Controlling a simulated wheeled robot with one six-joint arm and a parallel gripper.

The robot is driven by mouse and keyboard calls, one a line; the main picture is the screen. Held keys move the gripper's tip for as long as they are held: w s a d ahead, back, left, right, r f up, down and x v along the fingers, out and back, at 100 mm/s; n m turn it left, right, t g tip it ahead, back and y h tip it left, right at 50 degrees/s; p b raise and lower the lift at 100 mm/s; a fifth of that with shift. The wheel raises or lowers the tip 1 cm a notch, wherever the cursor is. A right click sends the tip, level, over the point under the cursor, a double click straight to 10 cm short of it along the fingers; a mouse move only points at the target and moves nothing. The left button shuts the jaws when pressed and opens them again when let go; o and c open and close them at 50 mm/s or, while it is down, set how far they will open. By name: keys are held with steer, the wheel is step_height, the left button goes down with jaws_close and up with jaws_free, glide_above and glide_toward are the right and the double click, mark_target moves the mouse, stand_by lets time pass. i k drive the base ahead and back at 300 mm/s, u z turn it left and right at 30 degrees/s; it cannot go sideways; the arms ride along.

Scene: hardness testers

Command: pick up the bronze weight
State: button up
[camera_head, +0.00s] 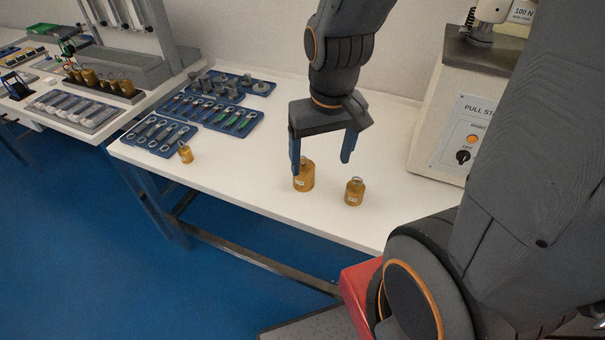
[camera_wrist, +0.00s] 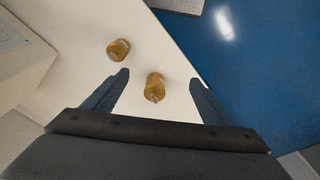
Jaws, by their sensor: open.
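Three bronze weights with ring tops stand upright on the white table (camera_head: 255,172). The largest bronze weight (camera_head: 305,178) is near the table's middle, just below my gripper (camera_head: 322,164). A second bronze weight (camera_head: 354,192) stands to its right, nearer the front edge. A small bronze weight (camera_head: 186,153) stands further left. My gripper is open and empty, its jaws pointing down above the table; its left finger overlaps the largest weight in the head view. The wrist view shows one bronze weight (camera_wrist: 155,88) between the fingers and another bronze weight (camera_wrist: 118,50) up and left.
Blue trays with tools (camera_head: 212,112) and grey parts lie at the back left. A beige pull tester (camera_head: 455,125) stands at the right. More bronze weights (camera_head: 90,78) sit in a rack on the far-left table. The table front is clear between the small weight and the largest.

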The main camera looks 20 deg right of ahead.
mark_target(304, 183)
steer(key=z, duration=2.3)
steer(key=k, duration=1.85)
steer(key=u, duration=1.85)
steer(key=i, duration=0.5)
steer(key=u, duration=0.1)
